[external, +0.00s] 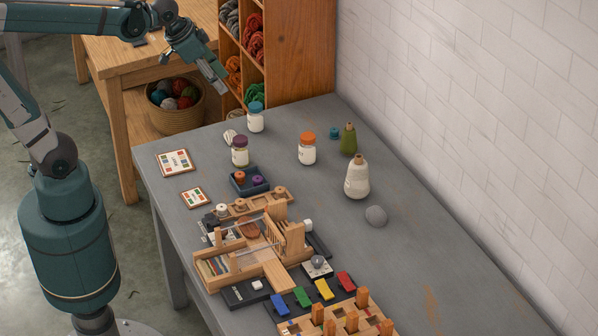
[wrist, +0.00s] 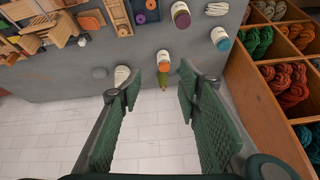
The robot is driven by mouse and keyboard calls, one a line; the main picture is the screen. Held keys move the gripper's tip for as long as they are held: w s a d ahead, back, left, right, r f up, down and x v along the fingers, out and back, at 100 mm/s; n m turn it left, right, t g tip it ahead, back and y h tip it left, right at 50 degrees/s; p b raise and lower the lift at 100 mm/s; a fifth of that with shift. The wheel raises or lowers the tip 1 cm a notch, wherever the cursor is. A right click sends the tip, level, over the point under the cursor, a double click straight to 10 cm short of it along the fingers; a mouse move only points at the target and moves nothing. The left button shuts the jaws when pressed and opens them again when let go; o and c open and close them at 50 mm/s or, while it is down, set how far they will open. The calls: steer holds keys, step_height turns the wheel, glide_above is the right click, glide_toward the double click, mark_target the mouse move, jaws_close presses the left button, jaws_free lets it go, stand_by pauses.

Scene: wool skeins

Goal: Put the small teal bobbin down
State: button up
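The small teal bobbin (external: 334,133) stands on the grey table near the wall, just left of the green cone-shaped bottle (external: 348,140). I cannot make it out in the wrist view, where a finger may hide it. My gripper (external: 219,80) is high at the back left, in front of the wooden shelf and well away from the bobbin. In the wrist view my gripper (wrist: 161,75) has its two green padded fingers apart, with nothing between them.
Jars with teal (external: 256,106), purple (external: 240,142) and orange (external: 307,138) lids stand nearby. A cream bottle (external: 357,178) and grey stone (external: 376,215) are toward the wall. A wooden loom (external: 228,258) fills the front. The table (external: 440,240) is clear at right.

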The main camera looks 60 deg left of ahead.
steer(key=s+d+f+n+t, duration=0.1)
steer(key=s+f, duration=0.3)
steer(key=s, duration=0.7)
steer(key=shift+n, duration=0.5)
steer(key=shift+f, duration=0.2)
step_height(320, 180, down, 13)
steer(key=b, duration=1.3)
steer(key=shift+r, duration=0.2)
steer(key=shift+o, duration=0.6)
